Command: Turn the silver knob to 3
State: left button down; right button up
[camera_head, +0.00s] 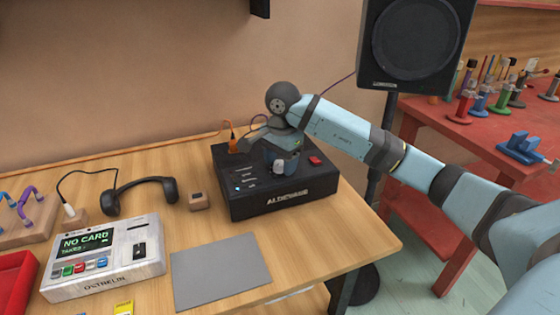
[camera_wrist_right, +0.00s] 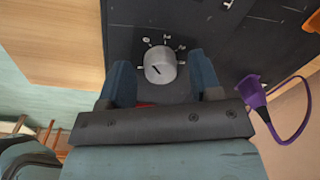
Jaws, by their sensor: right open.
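The silver knob (camera_head: 279,167) is on top of the black box (camera_head: 285,204) marked with white lettering. In the right wrist view the silver knob (camera_wrist_right: 160,65) is a round grey cap with a short dark mark on its face; small white scale marks around it are too blurred to read surely. My right gripper (camera_head: 281,162) is open over the box. In the wrist view its two dark blue fingers stand on either side of the knob, with gaps visible, so the right gripper (camera_wrist_right: 160,72) straddles it without closing. My left gripper is out of view.
A red button (camera_head: 315,160) and small sliders (camera_head: 244,177) are on the box. An orange plug (camera_head: 233,143) and a purple plug (camera_wrist_right: 252,92) with cables are close by. A card reader (camera_head: 104,262), headphones (camera_head: 140,188) and grey mat (camera_head: 220,270) lie left. A speaker (camera_head: 415,40) stands behind.

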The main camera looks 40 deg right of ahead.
jog(key=shift+c, duration=0.5)
jog(key=c, duration=0.8)
jog(key=shift+c, duration=0.2)
